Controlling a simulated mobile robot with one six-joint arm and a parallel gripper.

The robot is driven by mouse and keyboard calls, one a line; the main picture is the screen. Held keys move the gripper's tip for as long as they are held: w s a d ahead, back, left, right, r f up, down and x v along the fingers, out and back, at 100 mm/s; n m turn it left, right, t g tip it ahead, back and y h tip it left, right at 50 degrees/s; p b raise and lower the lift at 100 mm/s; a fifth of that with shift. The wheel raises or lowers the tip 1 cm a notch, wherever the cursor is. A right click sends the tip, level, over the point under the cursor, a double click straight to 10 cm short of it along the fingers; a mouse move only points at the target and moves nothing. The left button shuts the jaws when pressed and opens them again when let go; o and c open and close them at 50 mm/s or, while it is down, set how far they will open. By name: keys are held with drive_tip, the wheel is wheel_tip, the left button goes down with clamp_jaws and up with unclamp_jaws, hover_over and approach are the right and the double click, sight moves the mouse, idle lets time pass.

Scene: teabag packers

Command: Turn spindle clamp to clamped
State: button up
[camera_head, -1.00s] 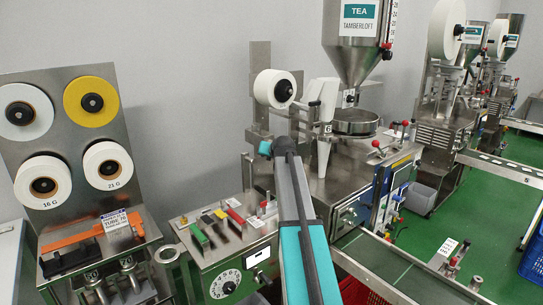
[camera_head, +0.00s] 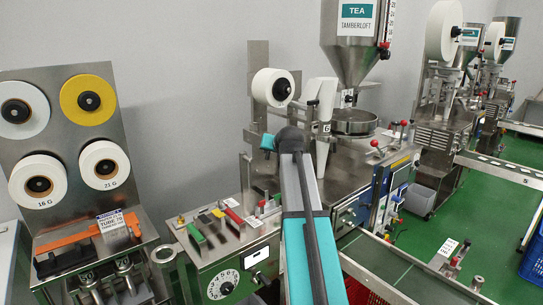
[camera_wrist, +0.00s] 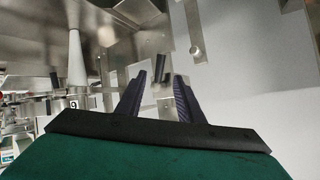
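The white paper reel (camera_head: 272,86) with a dark hub (camera_head: 282,89) sits on the upright metal post of the nearest packer, above my arm. I cannot make out a separate spindle clamp on it in the head view. In the wrist view, a small dark lever-like part (camera_wrist: 161,66) stands against a metal bracket (camera_wrist: 142,50); it may be the clamp, but I cannot be sure. My gripper (camera_wrist: 160,75) is open, its two dark fingers apart with this part showing between their tips. Contact cannot be made out. In the head view my arm's end hides the fingers.
A white forming tube (camera_head: 327,110) and the hopper (camera_head: 354,45) stand right of the reel. A control box (camera_head: 229,283) sits below left. A rack with several spare reels (camera_head: 38,180) stands at the left. A green belt (camera_head: 385,262) runs at lower right.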

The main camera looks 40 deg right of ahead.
drive_tip(key=shift+v, duration=1.6)
